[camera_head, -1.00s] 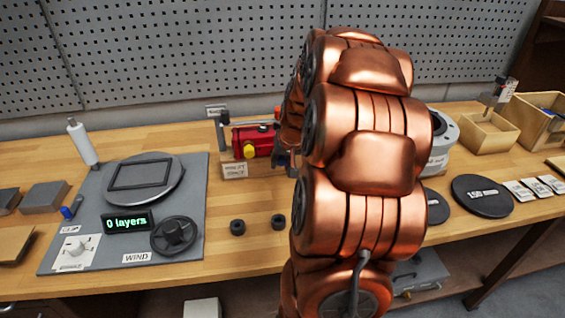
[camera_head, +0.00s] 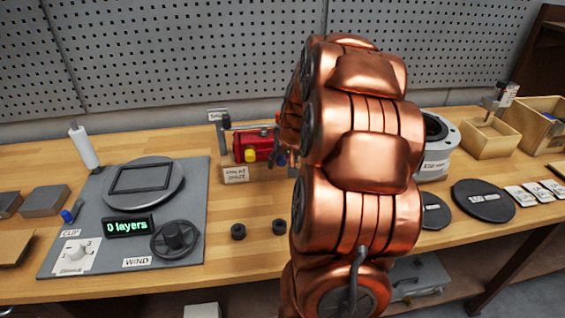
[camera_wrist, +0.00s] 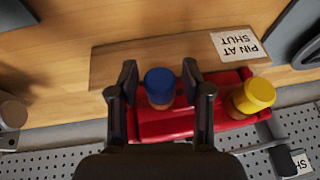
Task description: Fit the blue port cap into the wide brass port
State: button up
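The red valve actuator (camera_head: 256,139) stands at the back of the bench, partly behind my arm. In the wrist view its red body (camera_wrist: 228,88) carries a yellow cap (camera_wrist: 254,95) on the right and the blue port cap (camera_wrist: 160,84) further left. My gripper (camera_wrist: 160,70) is open, one finger on each side of the blue cap, with a visible gap on both sides. In the head view, a bit of blue cap (camera_head: 281,160) shows beside my arm.
A wooden block labelled "PIN AT SHUT" (camera_wrist: 160,62) lies along the actuator. A grey winding station (camera_head: 190,225) fills the left bench. Two small black rings (camera_head: 238,232) lie in front.

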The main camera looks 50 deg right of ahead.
jog(key=shift+o, duration=0.4)
jog(key=v, duration=1.2)
jog(key=shift+a, duration=0.1)
jog(key=s+a+f+n+g+y, duration=0.1)
jog(key=s+a+f+n, duration=0.1)
jog(key=a, duration=0.9)
jog(key=s+a+f+n+g+y, duration=0.1)
jog(key=s+a+f+n+g, duration=0.15)
jog(key=a, duration=0.75)
jog(key=s+a+f+n+g, duration=0.3)
jog(key=s+a, duration=0.8)
jog(key=s, duration=0.5)
jog(key=shift+s+f+h, duration=0.15)
jog(key=shift+f+h, duration=0.15)
jog(key=shift+f, duration=0.15)
jog(key=shift+a, duration=0.1)
